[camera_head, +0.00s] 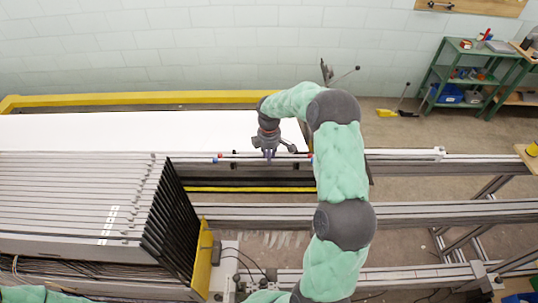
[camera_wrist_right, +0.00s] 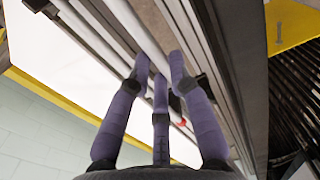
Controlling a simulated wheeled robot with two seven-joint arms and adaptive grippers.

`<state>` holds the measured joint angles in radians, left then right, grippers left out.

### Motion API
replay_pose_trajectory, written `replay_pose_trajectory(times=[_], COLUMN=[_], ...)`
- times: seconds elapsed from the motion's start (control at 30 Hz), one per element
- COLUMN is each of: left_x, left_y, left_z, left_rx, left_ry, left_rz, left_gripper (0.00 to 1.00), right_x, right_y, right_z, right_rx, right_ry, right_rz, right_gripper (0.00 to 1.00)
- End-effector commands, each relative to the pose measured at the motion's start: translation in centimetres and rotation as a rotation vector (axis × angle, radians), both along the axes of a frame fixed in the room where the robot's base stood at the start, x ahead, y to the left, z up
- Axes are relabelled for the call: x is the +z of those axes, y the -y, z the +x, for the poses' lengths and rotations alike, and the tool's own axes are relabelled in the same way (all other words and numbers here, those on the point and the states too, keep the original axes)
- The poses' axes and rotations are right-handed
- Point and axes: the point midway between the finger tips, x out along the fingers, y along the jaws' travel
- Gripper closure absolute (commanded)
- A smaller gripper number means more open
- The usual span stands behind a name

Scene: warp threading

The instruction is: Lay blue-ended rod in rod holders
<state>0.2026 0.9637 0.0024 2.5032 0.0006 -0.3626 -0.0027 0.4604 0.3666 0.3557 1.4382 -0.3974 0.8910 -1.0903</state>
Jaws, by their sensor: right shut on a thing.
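My right gripper (camera_head: 269,154) reaches down to the rail beside the white sheet, with its purple fingers shut on a thin pale rod (camera_wrist_right: 150,50). In the right wrist view the fingertips (camera_wrist_right: 159,66) close around this rod from both sides. In the head view a blue rod end (camera_head: 215,160) shows left of the gripper, close to a red end (camera_head: 219,155). Another red end (camera_head: 312,155) shows to the right, by my arm. I cannot tell whether the rod rests in the holders, which are too small to make out. My left gripper is out of view.
A white sheet (camera_head: 120,133) lies behind the rail, with a yellow beam (camera_head: 150,98) beyond it. A stack of grey frames with black ends (camera_head: 170,215) stands at the left. Metal rails (camera_head: 430,210) run to the right. A green shelf (camera_head: 465,75) stands far back right.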

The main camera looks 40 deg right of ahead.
Motion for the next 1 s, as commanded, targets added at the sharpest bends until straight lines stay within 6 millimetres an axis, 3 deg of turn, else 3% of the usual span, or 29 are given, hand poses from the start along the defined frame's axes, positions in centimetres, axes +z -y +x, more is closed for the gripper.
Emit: replay_pose_trajectory(times=[0.6,1.0], left_x=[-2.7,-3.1], left_y=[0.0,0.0], left_z=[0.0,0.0], left_rx=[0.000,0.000], left_ry=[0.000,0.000], left_rz=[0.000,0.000], left_gripper=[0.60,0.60], right_x=[-4.4,-5.1], right_y=[0.0,0.0], right_z=[0.0,0.0], right_rx=[0.000,-0.001], right_ry=[0.000,0.001], right_rz=[0.000,-0.001], right_gripper=[1.00,1.00])
